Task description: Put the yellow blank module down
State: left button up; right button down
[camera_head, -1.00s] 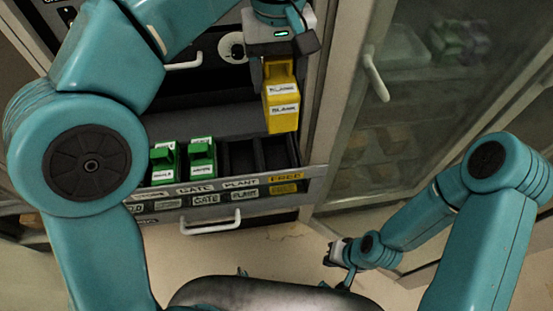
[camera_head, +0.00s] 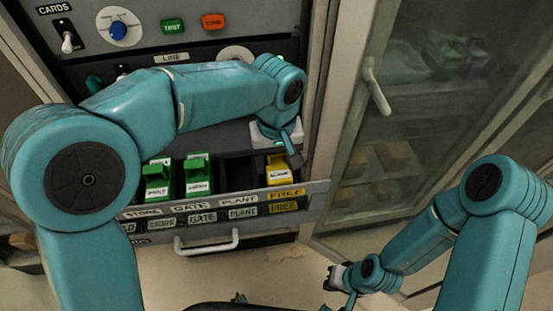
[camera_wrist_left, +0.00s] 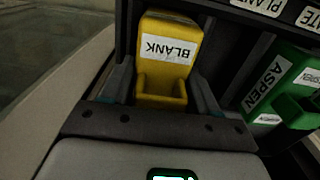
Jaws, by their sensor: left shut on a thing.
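The yellow blank module (camera_head: 279,171) is in the rightmost slot of the open drawer (camera_head: 320,188), the slot above the yellow FREE label (camera_head: 286,193). My left gripper (camera_head: 277,150) is over it from above, with its fingers hidden in the head view. In the left wrist view the module (camera_wrist_left: 166,60), marked BLANK, sits between the two fingers of my left gripper (camera_wrist_left: 160,95), which is shut on it. The module's lower part is hidden in the slot. My right gripper (camera_head: 338,277) is low at the right, away from the drawer, and its jaws are too small to read.
Two green modules stand in the left slots (camera_head: 157,180) (camera_head: 197,175); one labelled ASPEN shows in the wrist view (camera_wrist_left: 285,90). The slot above PLANT (camera_head: 239,198) is empty. A glass-door cabinet (camera_head: 420,120) stands to the right. A panel with knobs and buttons (camera_head: 172,27) is behind.

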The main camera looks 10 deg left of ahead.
pick_arm(q)
jog(key=shift+f, duration=0.2)
jog(key=o, duration=1.1)
notch_tip(320, 180, up, 12)
jog(key=shift+s+r+p, duration=0.1)
jog(key=shift+r+p, duration=0.1)
jog(key=shift+p, duration=0.35)
jog(key=shift+s, duration=0.1)
